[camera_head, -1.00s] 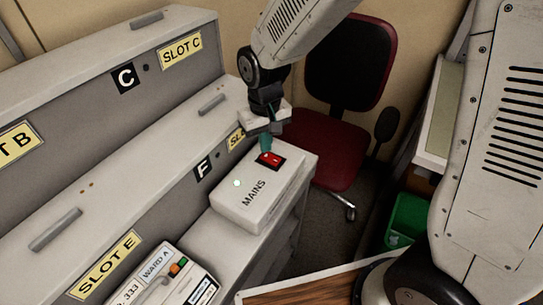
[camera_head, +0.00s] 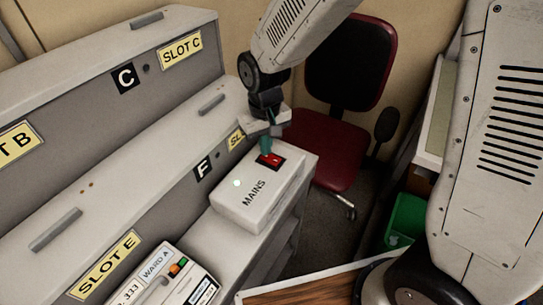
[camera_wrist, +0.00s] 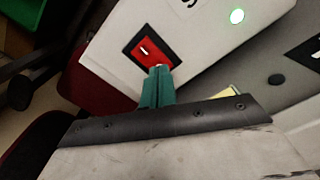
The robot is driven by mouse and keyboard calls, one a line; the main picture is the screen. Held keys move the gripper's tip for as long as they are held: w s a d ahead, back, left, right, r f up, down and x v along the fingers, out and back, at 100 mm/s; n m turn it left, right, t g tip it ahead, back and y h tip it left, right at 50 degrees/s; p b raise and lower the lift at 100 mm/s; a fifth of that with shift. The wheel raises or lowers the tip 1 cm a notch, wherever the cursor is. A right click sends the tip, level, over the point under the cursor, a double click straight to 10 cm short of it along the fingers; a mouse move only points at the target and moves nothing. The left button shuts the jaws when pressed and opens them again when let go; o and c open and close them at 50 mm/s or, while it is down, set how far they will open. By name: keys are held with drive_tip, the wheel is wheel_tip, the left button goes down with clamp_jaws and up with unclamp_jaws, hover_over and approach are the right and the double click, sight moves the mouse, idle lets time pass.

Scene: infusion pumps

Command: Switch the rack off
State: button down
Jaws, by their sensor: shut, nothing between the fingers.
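The white MAINS box (camera_head: 247,208) sits on the rack's lower shelf at the right end. Its red rocker switch (camera_head: 270,160) is in a black frame on the top face, and it also shows in the wrist view (camera_wrist: 150,48). A small light (camera_wrist: 237,16) on the box glows pale green. My gripper (camera_head: 265,150) is shut and empty, with its green fingers pointing down at the switch. In the wrist view the fingertips (camera_wrist: 159,68) overlap the near edge of the switch; I cannot tell whether they touch it.
The grey rack (camera_head: 110,150) with slot labels fills the left. A pump (camera_head: 165,277) marked WARD A stands at the front. A dark red chair (camera_head: 335,150) is behind the box, and a green bin (camera_head: 406,219) is at the right.

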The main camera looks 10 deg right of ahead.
drive_tip(key=shift+f, duration=0.45)
drive_tip(key=shift+r, duration=3.55)
drive_tip(key=s+d+r+m, duration=0.1)
drive_tip(key=s+d+r, duration=0.3)
drive_tip(key=s, duration=0.3)
drive_tip(key=s+d+r+m+t, duration=0.1)
drive_tip(key=s+d+r, duration=0.3)
drive_tip(key=s+d, duration=0.2)
drive_tip(key=s+d+r+m, duration=0.1)
drive_tip(key=s+d+r, duration=0.2)
drive_tip(key=s+d, duration=0.3)
drive_tip(key=s, duration=0.2)
drive_tip(key=shift+s+r, duration=0.35)
drive_tip(key=shift+r, duration=0.05)
